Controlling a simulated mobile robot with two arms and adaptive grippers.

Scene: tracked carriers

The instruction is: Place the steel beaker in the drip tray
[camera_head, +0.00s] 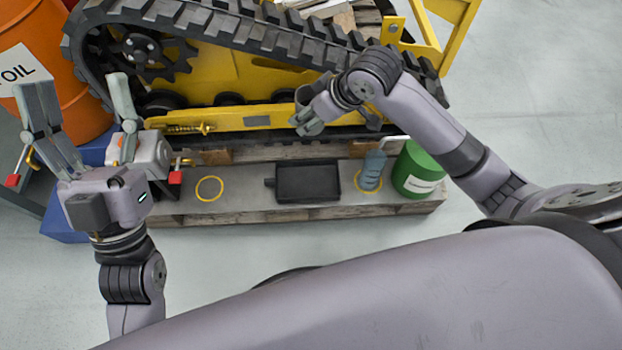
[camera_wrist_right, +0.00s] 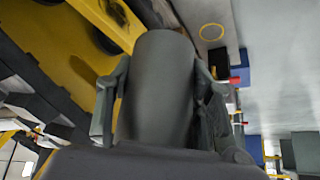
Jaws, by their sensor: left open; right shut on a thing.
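The steel beaker (camera_wrist_right: 160,88) is a plain grey cylinder that fills the middle of the right wrist view. My right gripper (camera_head: 308,118) is shut on it, with one finger on each side. In the head view the beaker (camera_head: 305,94) is partly hidden by this gripper, in front of the yellow tracked carrier. The drip tray (camera_head: 308,183) is a shallow black tray on the pallet deck. The held beaker is above and behind it in the picture, apart from it. I see nothing in the tray. My left gripper (camera_head: 79,90) is open and empty at the left.
A grey-blue bottle (camera_head: 372,166) stands at the right yellow ring; the left yellow ring (camera_head: 209,188) is empty. A green can (camera_head: 417,168) stands at the deck's right end. The carrier's track (camera_head: 250,35) rises behind. An orange oil drum (camera_head: 40,45) is at far left.

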